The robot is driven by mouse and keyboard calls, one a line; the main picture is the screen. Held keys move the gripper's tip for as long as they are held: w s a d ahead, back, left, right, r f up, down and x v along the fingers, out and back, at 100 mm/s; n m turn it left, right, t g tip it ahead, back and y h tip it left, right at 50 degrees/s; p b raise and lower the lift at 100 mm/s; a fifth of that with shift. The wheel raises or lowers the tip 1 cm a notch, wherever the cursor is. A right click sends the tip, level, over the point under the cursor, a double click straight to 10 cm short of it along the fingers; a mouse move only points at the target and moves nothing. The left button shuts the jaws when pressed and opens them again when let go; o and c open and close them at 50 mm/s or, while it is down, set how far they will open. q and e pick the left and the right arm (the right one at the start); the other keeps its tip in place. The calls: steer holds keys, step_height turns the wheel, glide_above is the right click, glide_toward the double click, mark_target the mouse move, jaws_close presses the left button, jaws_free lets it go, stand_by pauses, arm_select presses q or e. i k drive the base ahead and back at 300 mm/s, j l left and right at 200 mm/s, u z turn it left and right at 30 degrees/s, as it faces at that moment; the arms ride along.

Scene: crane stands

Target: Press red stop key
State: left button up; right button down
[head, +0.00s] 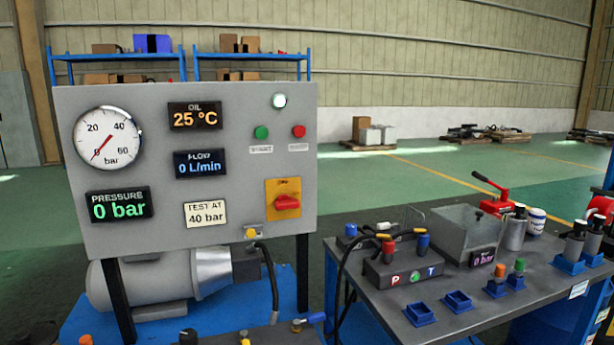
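The red stop key (299,131) is a small round red button at the upper right of the grey panel (235,230). A small label (299,148) sits just below it, too small to read surely. Nothing covers the button, and nothing touches it. A green button (261,132) with a label under it is to its left. Neither of my grippers shows in the head view.
A white lamp (279,101) is lit above the buttons. A red rotary switch (287,203) sits on a yellow plate below. The gauge (108,138) and displays read zero pressure and flow. A dark bench (395,320) with hoses and fittings stands right.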

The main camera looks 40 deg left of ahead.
mark_target(299, 132)
steer(key=u, duration=1.95)
